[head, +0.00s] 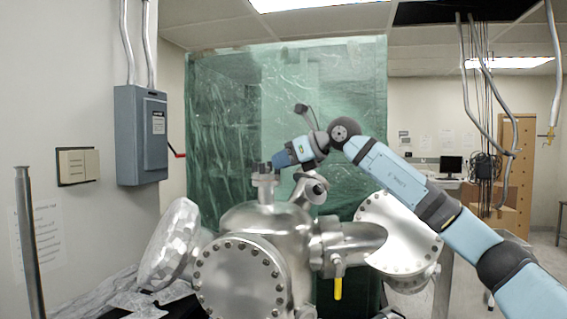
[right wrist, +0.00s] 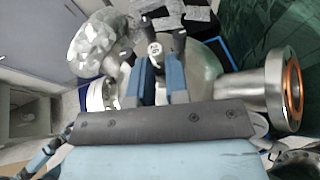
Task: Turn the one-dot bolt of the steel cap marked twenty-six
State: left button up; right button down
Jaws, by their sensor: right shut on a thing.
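A small steel cap (head: 265,184) stands on a short neck on top of the steel chamber (head: 255,217). Its number and dots are too small to read. My right gripper (head: 268,165) reaches in from the right at the cap's top. In the right wrist view its two blue fingers with dark tips (right wrist: 160,45) lie on either side of a small pale round bolt head (right wrist: 155,49) and are shut on it. The exact contact is too small to make out. My left gripper is in neither view.
A large bolted flange (head: 240,278) faces front, and another (head: 400,235) stands to the right. A foil-wrapped port (head: 168,240) sticks out left. A yellow-handled valve (head: 338,286) hangs below a pipe elbow. A green plastic curtain (head: 225,110) hangs behind.

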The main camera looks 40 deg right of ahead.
jog(key=m+h+b, duration=0.1)
jog(key=m+h, duration=0.1)
jog(key=m+t+h+b, duration=0.1)
jog(key=h, duration=0.1)
jog(key=m+h+b, duration=0.1)
jog(key=m+h, duration=0.1)
jog(key=shift+s+a+m, duration=0.1)
jog(key=shift+a+m, duration=0.2)
jog(key=shift+a, duration=0.1)
jog(key=shift+b, duration=0.3)
jog(key=c, duration=1.1)
grip_release()
